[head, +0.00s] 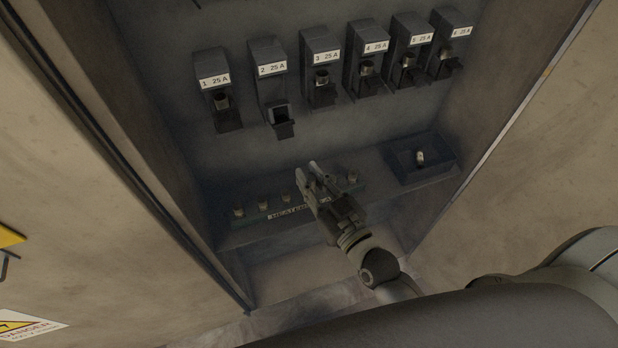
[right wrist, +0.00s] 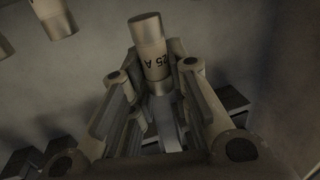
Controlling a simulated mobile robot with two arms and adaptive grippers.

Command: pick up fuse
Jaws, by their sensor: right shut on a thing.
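My right gripper (head: 311,172) is at the shelf with the heater label, among the row of spare fuses. It is shut on a fuse. In the right wrist view the fuse (right wrist: 152,48), cream with metal caps and "25 A" print, sits between the fingertips of the gripper (right wrist: 158,75). In the head view the gripper hides this fuse, and I cannot tell whether it still touches the shelf. Other upright fuses stand to the left (head: 263,205) and right (head: 352,178) of the gripper. My left gripper is not in view.
A row of labelled fuse holders hangs above on the back wall. Holder 2 (head: 270,70) is open and looks empty; holder 1 (head: 212,80) and the others show fuses. A dark bin (head: 400,175) at right holds a fuse. Cabinet side walls close in on both sides.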

